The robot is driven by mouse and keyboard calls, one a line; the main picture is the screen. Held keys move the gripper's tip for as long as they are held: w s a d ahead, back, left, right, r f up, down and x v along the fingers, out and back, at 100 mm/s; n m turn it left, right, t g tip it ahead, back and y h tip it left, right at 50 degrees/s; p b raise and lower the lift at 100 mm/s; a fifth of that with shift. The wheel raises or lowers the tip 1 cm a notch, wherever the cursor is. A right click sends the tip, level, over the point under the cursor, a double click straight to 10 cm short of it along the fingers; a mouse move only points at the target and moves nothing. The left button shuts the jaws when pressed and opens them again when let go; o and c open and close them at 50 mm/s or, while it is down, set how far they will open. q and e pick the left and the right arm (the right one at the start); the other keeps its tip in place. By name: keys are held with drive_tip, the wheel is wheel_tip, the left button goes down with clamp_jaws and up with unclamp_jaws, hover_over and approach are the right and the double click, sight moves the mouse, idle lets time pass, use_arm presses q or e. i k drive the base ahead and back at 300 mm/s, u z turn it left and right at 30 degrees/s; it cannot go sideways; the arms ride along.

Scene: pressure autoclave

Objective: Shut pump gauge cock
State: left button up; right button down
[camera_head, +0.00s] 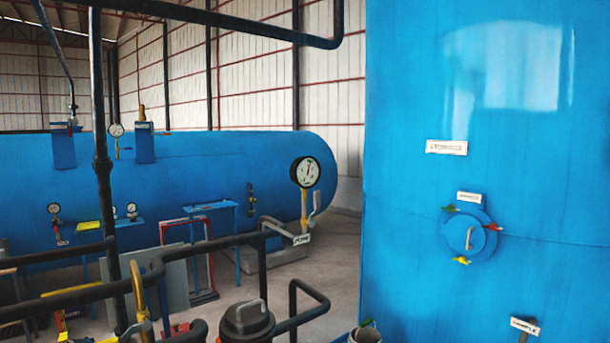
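A round white-faced gauge (305,172) with a black rim stands on a yellow stem (303,208) near the middle of the view. A small grey lever (316,203), seemingly the gauge cock's handle, stands about upright just right of the stem, below the dial. A small white label (301,239) sits at the foot of the stem; its text is too small to read surely. The stem rises from dark piping (275,228). Neither of my grippers shows in this view, and nothing touches the lever.
A large blue vessel (400,200) fills the right side, with a round blue hatch (468,235). A long blue horizontal tank (180,170) lies behind the gauge. Black pipes (100,190) and a dark pump-like body (247,320) crowd the lower left. Open floor (335,265) shows right of the gauge.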

sight(316, 193)
drive_tip(key=z, duration=1.9)
drive_tip(key=i, duration=1.3)
drive_tip(key=u, duration=3.35)
